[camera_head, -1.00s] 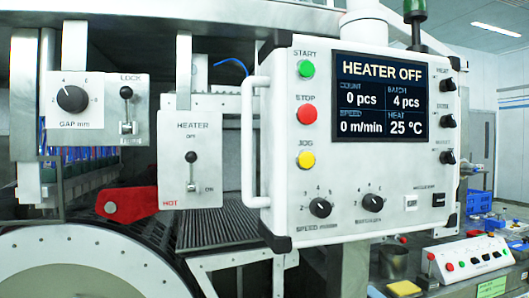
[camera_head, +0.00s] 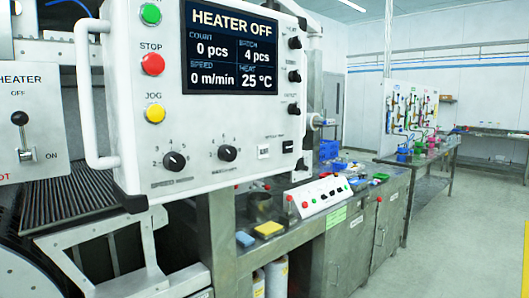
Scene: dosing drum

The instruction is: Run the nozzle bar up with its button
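The white control panel (camera_head: 218,117) hangs at the upper left, its screen (camera_head: 232,48) reading HEATER OFF. It carries a green START button (camera_head: 150,13), a red STOP button (camera_head: 152,63) and a yellow JOG button (camera_head: 154,113). Low on it are a small white switch (camera_head: 263,152) and a dark one (camera_head: 287,147), labels too small to read. A white box with several small buttons (camera_head: 322,198) stands on the bench; its labels cannot be read either. I cannot make out the nozzle bar or which button is its own. My gripper is not in view.
The heater lever (camera_head: 20,119) is at the left edge, beside the panel's handle (camera_head: 88,95). A blue block (camera_head: 245,239) and a yellow block (camera_head: 268,229) lie on the steel bench. The floor (camera_head: 455,235) at right is clear. A second table (camera_head: 436,155) stands farther back.

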